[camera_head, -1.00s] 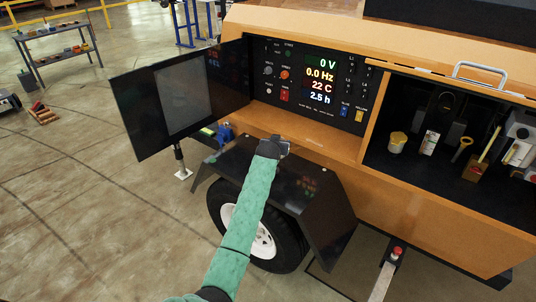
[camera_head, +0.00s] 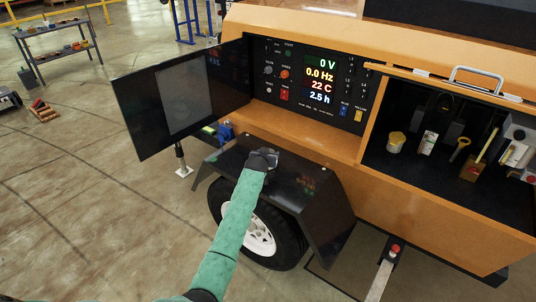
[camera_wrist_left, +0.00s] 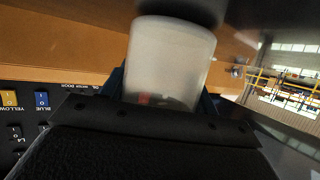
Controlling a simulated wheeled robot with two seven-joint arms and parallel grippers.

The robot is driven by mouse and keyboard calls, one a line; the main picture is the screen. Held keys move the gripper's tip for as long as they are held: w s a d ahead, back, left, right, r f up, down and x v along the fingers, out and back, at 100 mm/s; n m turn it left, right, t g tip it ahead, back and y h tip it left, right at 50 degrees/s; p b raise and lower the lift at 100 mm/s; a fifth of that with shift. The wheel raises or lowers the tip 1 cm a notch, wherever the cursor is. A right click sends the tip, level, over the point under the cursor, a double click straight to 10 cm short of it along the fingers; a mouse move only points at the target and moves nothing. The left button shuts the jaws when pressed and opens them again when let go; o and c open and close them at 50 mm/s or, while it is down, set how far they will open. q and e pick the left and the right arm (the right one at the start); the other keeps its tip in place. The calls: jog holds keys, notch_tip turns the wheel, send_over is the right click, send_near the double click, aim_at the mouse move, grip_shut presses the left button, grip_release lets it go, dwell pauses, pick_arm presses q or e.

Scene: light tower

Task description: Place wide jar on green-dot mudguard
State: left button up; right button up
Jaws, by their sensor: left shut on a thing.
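My left gripper (camera_head: 268,157) is over the top of the black mudguard (camera_head: 235,165) above the trailer wheel. In the left wrist view it is shut on a translucent whitish jar (camera_wrist_left: 170,65), with a small reddish patch showing low on it. The jar's far end meets a dark band; I cannot tell whether this is its own end or the mudguard. Whether the jar touches the mudguard is unclear. In the head view the gripper mostly hides the jar. I cannot make out a green dot. My right gripper is not in view.
An open black door (camera_head: 185,98) stands left of the lit control panel (camera_head: 318,80). A blue item (camera_head: 226,131) is beyond the mudguard's left part. The open compartment at right holds a yellow-lidded jar (camera_head: 396,142) and several other items. A shelf cart (camera_head: 58,43) stands far left.

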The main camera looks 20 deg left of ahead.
pick_arm(q)
jog(key=shift+f, duration=0.15)
jog(key=o, duration=1)
